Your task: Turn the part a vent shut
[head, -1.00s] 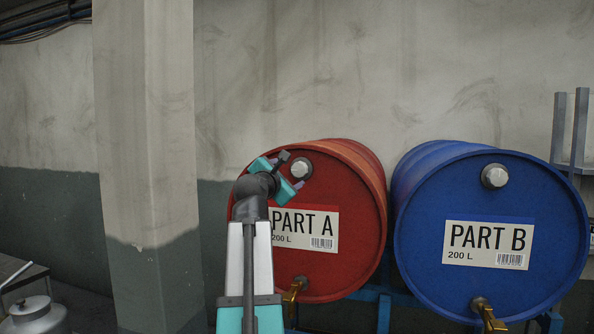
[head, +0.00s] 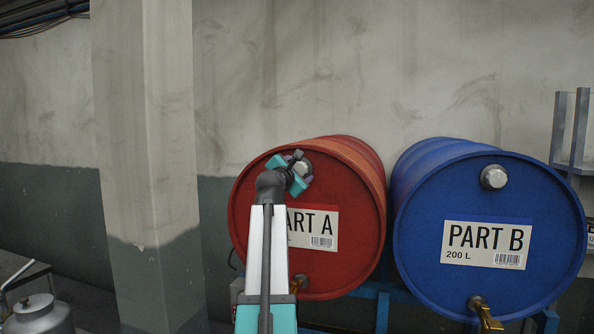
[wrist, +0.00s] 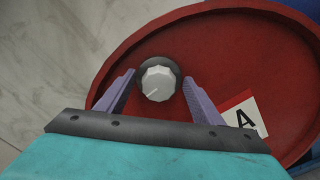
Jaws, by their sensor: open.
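The part A vent (head: 303,168) is a pale ribbed cap near the top of the red drum face (head: 350,195), partly covered by my gripper in the head view. In the wrist view the vent (wrist: 158,80) sits on a dark round collar, with a short line marked on its face. My gripper (head: 300,172) is open. Its two purple fingers (wrist: 158,90) stand on either side of the vent, with gaps showing; I cannot tell whether their tips reach it in depth.
A blue part B drum (head: 420,210) with its own vent (head: 494,177) lies to the right. Brass taps (head: 486,314) sit low on the drums, which rest on a blue stand (head: 383,308). A concrete pillar (head: 145,120) stands left.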

